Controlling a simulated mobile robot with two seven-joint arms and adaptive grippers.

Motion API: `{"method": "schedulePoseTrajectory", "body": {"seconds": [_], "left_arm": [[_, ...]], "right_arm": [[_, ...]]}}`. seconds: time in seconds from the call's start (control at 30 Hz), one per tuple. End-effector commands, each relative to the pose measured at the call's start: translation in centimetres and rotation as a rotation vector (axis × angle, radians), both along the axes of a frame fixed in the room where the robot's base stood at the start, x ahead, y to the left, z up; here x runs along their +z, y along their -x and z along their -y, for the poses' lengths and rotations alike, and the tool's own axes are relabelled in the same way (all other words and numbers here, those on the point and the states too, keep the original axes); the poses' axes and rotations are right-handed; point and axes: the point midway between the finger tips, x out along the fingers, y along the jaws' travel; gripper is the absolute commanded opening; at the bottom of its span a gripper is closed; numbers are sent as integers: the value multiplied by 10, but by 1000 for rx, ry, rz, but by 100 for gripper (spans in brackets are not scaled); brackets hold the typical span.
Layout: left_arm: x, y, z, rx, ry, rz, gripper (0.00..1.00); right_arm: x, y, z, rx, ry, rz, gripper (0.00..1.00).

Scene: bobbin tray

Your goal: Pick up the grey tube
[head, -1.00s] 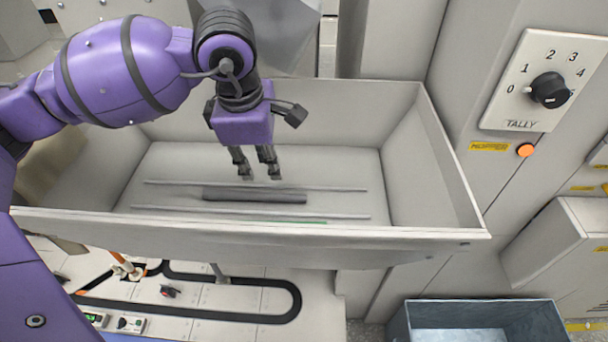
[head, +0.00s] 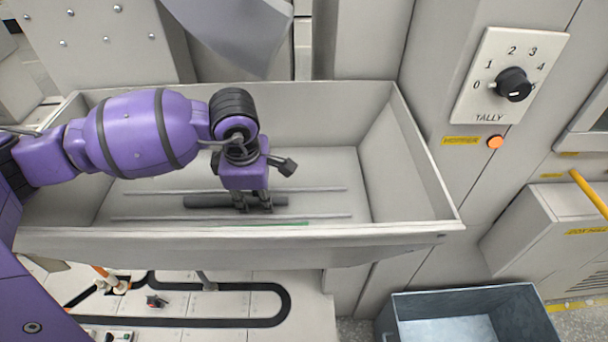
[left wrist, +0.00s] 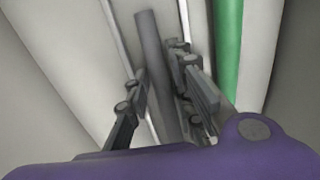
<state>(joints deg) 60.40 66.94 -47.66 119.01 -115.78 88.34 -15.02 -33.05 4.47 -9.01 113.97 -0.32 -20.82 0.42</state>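The grey tube (head: 206,202) is a dark, thick rod lying lengthwise on the floor of the pale hopper tray (head: 405,228). My left gripper (head: 253,207) points down at the tube, right of its middle. In the left wrist view the tube (left wrist: 151,40) runs between the two spread fingers of the left gripper (left wrist: 160,75). The fingers look open, with the tube closer to the right-hand one. Whether either finger touches it I cannot tell. My right gripper is out of view.
Thin pale rods lie on both sides of the tube, one behind (head: 315,189) and one in front (head: 330,215). A green strip (left wrist: 228,45) lies near the front rod. The tray walls slope up all around. A blue-grey bin (head: 400,310) stands below right.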

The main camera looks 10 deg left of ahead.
Motion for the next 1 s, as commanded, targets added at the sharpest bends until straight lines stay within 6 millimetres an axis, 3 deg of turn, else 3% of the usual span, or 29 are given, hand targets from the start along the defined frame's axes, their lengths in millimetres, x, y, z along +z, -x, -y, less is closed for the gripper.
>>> {"method": "schedulePoseTrajectory", "body": {"seconds": [0.07,0.23,0.57,1.0], "left_arm": [[-1,1,0,0,0,-2,20],[-1,1,0,1,0,-2,0],[4,0,0,1,-1,0,0],[82,-1,0,1,0,2,0]], "right_arm": [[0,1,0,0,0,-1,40],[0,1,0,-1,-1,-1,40],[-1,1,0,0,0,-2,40],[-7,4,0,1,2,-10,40]]}}
